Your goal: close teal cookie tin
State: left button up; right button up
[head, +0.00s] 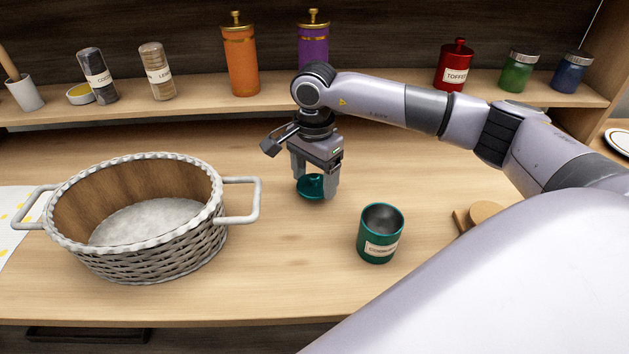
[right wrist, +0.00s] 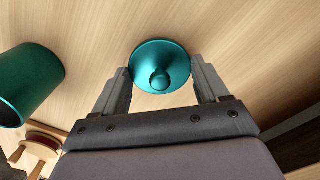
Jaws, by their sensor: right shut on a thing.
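The teal cookie tin (head: 380,248) stands upright and open on the counter, with its dark inside showing and a cream label on its front. It also shows at the left of the right wrist view (right wrist: 28,85). Its teal lid (head: 309,186) is to the left of the tin and a little behind it, apart from it. My right gripper (head: 314,188) points down and is shut on the lid. In the right wrist view the lid (right wrist: 160,55) sits between the two fingers with its round knob towards the camera. I cannot tell whether the lid touches the counter. My left gripper is not in view.
A large white wicker basket (head: 165,248) with handles stands at the left. A round wooden item (head: 487,212) lies right of the tin, partly behind my arm. The back shelf holds an orange canister (head: 240,62), a purple canister (head: 313,52), a red toffee jar (head: 454,68) and several spice jars.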

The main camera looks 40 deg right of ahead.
aim_at(314, 176)
notch_tip(314, 176, up, 19)
jog(key=shift+f, duration=0.2)
dwell(0.4)
